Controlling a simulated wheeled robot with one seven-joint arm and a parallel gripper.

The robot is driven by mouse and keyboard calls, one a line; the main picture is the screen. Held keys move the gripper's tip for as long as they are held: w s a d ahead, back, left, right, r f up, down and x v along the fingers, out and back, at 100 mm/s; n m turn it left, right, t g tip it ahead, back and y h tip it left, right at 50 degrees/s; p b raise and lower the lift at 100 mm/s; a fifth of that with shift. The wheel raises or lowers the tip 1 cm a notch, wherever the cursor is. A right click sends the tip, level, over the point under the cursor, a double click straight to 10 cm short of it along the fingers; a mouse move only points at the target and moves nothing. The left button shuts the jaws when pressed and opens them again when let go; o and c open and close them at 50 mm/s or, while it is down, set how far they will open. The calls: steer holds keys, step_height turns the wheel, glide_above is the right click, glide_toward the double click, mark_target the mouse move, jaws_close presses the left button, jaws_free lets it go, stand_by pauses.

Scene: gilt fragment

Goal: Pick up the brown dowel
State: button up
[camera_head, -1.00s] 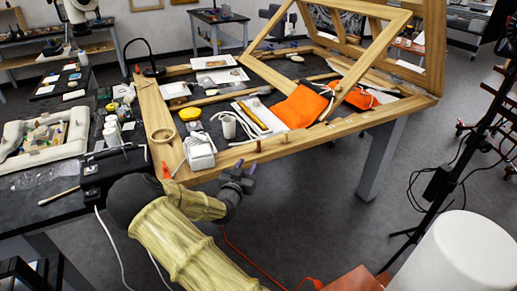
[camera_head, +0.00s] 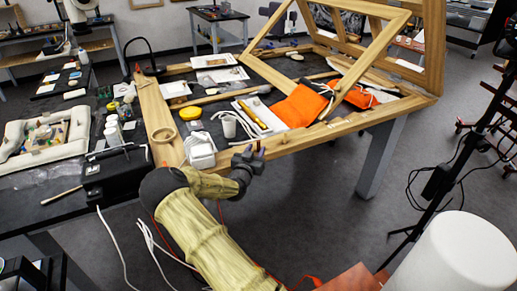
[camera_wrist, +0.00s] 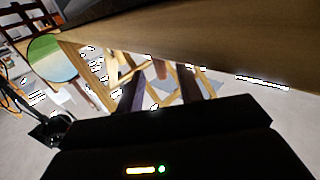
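I cannot make out the brown dowel for certain. A slim yellow-brown stick (camera_head: 253,115) lies on a white sheet inside the wooden frame on the table. My gripper (camera_head: 255,150) is at the near edge of the frame's front rail (camera_head: 290,142), right of the white box. In the wrist view its two dark fingers (camera_wrist: 160,88) stand apart with a gap between them, and I see nothing held. A small reddish-brown patch shows beyond the gap, too unclear to name. The wooden rail (camera_wrist: 215,45) fills the upper part of that view.
A white box with a cord (camera_head: 200,150), a yellow round lid (camera_head: 190,113) and a tape ring (camera_head: 163,135) are left of my gripper. Orange cloth (camera_head: 300,106) lies behind it. A white cylinder (camera_head: 455,255) stands at the front right.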

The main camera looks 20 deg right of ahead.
mark_target(258, 146)
steer(key=x, duration=0.4)
steer(key=shift+w+p, duration=0.1)
steer(key=shift+p, duration=0.25)
jaws_close()
